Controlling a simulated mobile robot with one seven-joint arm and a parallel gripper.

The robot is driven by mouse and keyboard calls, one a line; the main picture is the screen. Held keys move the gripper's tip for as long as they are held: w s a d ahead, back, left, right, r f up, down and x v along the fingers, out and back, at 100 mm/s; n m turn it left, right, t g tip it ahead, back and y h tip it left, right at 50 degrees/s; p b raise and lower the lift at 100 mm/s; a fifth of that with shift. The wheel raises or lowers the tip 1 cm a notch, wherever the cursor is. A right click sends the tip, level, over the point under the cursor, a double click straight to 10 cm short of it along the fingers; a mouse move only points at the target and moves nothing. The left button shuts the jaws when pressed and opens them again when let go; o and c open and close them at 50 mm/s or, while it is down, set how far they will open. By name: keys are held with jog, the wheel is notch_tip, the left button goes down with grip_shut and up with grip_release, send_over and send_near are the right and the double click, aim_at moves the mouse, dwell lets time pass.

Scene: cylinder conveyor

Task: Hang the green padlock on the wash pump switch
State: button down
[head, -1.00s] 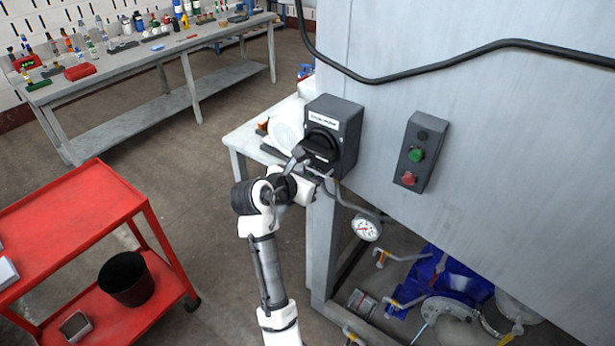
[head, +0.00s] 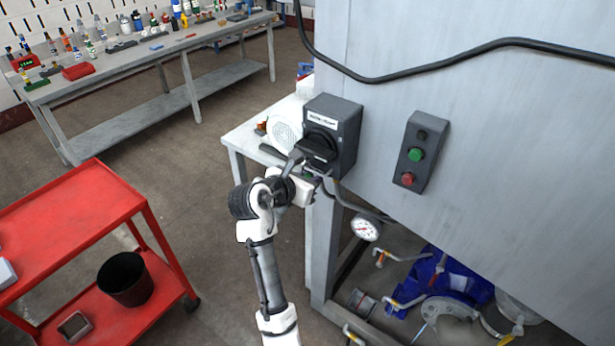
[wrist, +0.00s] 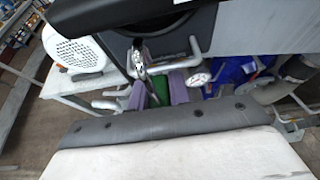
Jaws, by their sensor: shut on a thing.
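The wash pump switch (head: 333,133) is a dark grey box with a white label and a black rotary handle, on the left end of the grey cabinet. In the wrist view the switch (wrist: 185,30) fills the top middle. My gripper (head: 316,184) is just below the switch's lower edge. In the wrist view my gripper (wrist: 160,92) has purple-grey fingers shut on the green padlock (wrist: 160,88). The padlock's metal shackle (wrist: 141,60) points up close to the switch's underside. I cannot tell whether the shackle passes through anything. The head view mostly hides the padlock.
A control box (head: 415,152) with green and red buttons is right of the switch. A pressure gauge (head: 366,228) and pipes are below. A white round-faced motor-like thing (head: 284,134) stands behind on a table. A red cart (head: 75,225) is at left.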

jog(key=shift+s+d, duration=0.1)
jog(key=shift+d, duration=0.05)
dwell(0.8)
jog(key=shift+s+a+f, duration=0.2)
jog(key=shift+s+a, duration=1)
jog(key=shift+s, duration=0.15)
